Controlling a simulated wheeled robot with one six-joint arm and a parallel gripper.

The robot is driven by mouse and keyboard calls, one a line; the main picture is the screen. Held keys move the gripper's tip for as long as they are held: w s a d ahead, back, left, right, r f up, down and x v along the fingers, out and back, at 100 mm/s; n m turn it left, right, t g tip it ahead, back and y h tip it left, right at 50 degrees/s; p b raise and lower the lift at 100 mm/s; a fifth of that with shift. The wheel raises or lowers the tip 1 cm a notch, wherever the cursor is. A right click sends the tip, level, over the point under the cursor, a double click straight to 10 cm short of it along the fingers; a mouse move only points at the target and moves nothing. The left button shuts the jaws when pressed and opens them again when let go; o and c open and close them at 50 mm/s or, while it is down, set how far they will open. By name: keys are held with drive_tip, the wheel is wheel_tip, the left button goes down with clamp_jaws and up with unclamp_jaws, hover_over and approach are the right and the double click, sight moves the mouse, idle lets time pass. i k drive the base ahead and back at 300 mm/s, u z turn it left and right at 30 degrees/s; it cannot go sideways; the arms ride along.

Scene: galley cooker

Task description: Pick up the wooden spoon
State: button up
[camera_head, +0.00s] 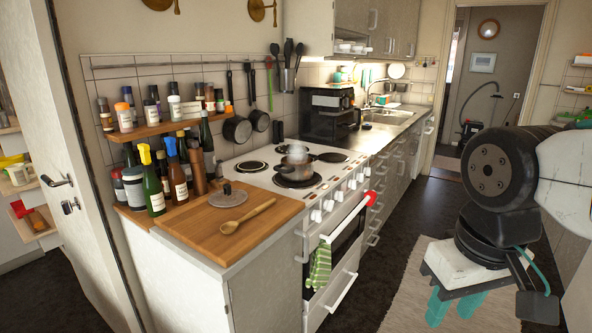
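The wooden spoon (254,213) lies flat on a wooden board (190,238) on the counter left of the cooker. Its bowl end points left toward the front of the board and its handle points right toward the cooker. A round grey lid (228,196) with a knob lies on the board just behind it. My gripper (452,310) is at the lower right, over the rug, well away from the spoon and apart from the counter. Its two teal fingers point down with a gap between them, and nothing shows in the gap.
The white cooker (300,190) with a small pot (297,158) stands right of the board. Several bottles (170,175) stand behind and left of the board, below a spice shelf (165,127). A green towel (320,265) hangs on the oven handle.

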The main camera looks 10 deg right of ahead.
sight(228, 228)
drive_tip(key=k, duration=0.5)
drive_tip(key=u, duration=0.6)
drive_tip(key=i, duration=1)
drive_tip(key=z, duration=0.75)
drive_tip(key=i, duration=0.85)
drive_tip(key=z, duration=0.1)
